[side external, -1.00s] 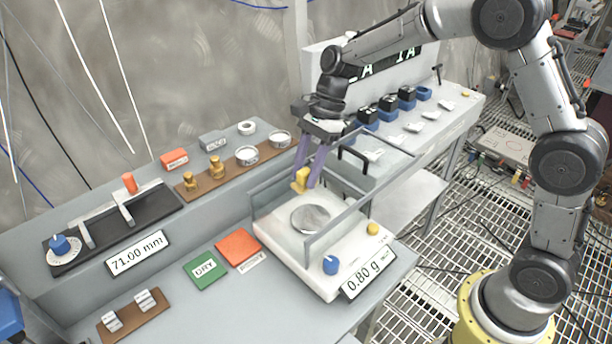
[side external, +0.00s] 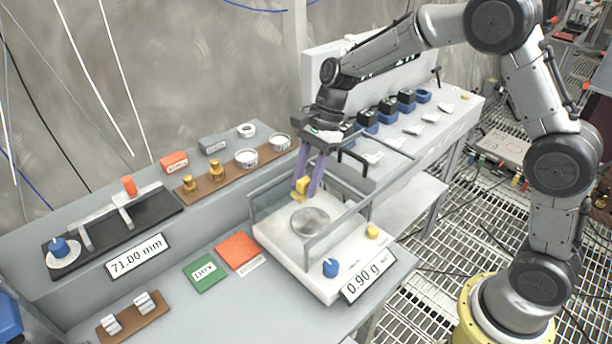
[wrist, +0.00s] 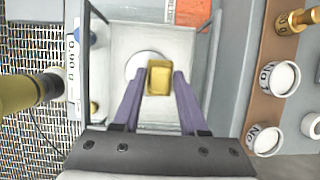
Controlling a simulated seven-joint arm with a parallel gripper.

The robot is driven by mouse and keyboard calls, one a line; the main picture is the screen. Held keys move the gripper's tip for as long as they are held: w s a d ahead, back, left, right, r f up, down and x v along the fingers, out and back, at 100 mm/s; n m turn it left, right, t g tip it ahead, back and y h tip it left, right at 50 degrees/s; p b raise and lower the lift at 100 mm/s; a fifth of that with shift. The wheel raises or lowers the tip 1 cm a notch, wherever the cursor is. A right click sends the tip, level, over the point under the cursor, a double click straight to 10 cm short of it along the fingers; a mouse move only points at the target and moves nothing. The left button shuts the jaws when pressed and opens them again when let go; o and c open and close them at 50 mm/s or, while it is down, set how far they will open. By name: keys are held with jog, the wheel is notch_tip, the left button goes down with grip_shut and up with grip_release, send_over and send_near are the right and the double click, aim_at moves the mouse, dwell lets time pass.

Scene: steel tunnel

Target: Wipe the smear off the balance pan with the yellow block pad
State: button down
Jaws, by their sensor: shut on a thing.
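The balance pan (side external: 311,221) is a round grey disc on the white balance (side external: 290,262), inside a low glass-sided enclosure. My gripper (side external: 308,189) is shut on the yellow block pad (side external: 302,186). It holds the pad at the back edge of the pan in the side view; I cannot tell whether they touch. In the wrist view the pad (wrist: 159,78) sits between my purple fingers and covers part of the pan (wrist: 140,66). The smear cannot be made out. The balance display (side external: 367,280) reads 0.90 g.
The enclosure's walls and rails (side external: 335,231) stand close around the gripper. A blue knob (side external: 330,267) and a yellow knob (side external: 372,231) are on the balance's front. An orange pad (side external: 238,250) and a green pad (side external: 205,272) lie left. Weights and dishes stand on a brown strip (side external: 232,172) behind.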

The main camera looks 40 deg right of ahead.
notch_tip(320, 180, down, 6)
jog(key=shift+r, duration=0.1)
jog(key=shift+s+f, duration=0.2)
jog(key=shift+f, duration=0.1)
jog(key=shift+s, duration=1.9)
jog(key=w, duration=0.4)
jog(key=shift+w, duration=0.1)
jog(key=shift+r, duration=4.05)
